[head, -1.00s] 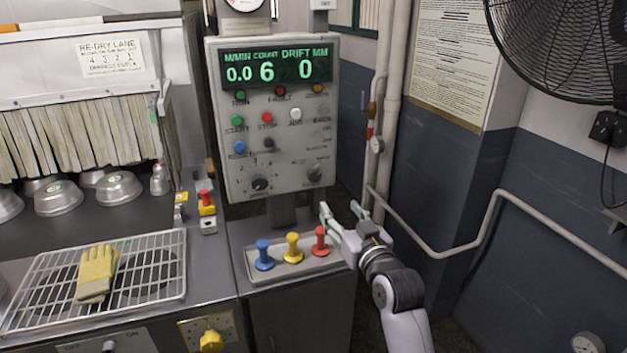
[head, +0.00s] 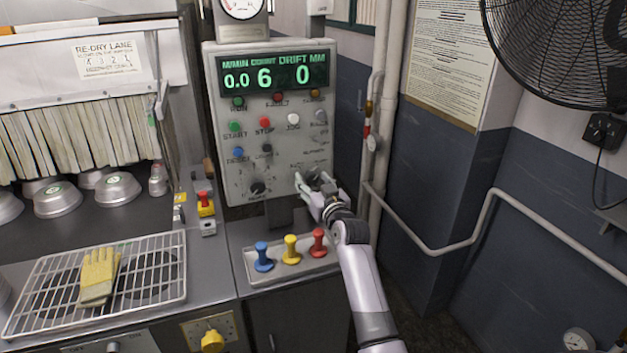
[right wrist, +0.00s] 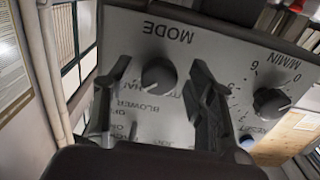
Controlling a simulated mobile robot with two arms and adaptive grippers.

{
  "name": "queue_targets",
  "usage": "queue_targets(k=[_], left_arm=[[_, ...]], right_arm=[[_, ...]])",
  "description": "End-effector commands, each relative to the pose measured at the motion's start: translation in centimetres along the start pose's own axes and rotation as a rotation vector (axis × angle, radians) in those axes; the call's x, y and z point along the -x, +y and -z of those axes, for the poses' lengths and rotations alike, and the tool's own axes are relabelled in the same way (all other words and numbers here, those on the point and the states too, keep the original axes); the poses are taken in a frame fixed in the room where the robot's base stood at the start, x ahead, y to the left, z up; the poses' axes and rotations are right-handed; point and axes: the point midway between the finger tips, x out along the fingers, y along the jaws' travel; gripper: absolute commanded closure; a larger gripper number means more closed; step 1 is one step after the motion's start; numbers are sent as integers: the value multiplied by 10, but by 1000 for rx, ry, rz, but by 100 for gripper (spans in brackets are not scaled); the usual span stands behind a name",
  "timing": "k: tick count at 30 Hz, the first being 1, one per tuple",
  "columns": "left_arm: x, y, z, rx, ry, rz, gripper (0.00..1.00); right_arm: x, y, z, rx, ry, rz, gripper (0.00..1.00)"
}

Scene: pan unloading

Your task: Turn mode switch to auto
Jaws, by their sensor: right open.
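The grey control panel (head: 220,130) stands upright behind the counter. Its mode switch is a dark round knob at the panel's lower right, mostly behind my gripper in the head view. In the right wrist view the mode switch (right wrist: 159,76) shows upside down under the word MODE, between the two fingers. My right gripper (head: 309,183) is open at the switch, with a finger on each side of it. I cannot tell whether the fingers touch it. The switch's exact setting is hard to read. My left gripper is not in view.
A second knob (head: 257,188) sits left of the mode switch. Below the panel, a tray (head: 254,279) holds blue (head: 263,257), yellow (head: 291,250) and red (head: 318,243) handles. A red stop button (head: 204,199) stands to the left. Pipes (head: 371,190) run at the right.

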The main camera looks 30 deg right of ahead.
Motion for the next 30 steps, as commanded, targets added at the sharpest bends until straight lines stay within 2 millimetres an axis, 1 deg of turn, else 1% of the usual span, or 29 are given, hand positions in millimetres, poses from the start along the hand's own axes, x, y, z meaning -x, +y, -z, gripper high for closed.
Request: queue_targets(k=[3,10,30], left_arm=[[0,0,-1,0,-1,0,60],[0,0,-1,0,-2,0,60],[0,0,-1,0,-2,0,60]], right_arm=[[-3,0,0,1,-1,0,49],[-3,0,0,1,0,0,50],[-3,0,0,1,-1,0,95]])
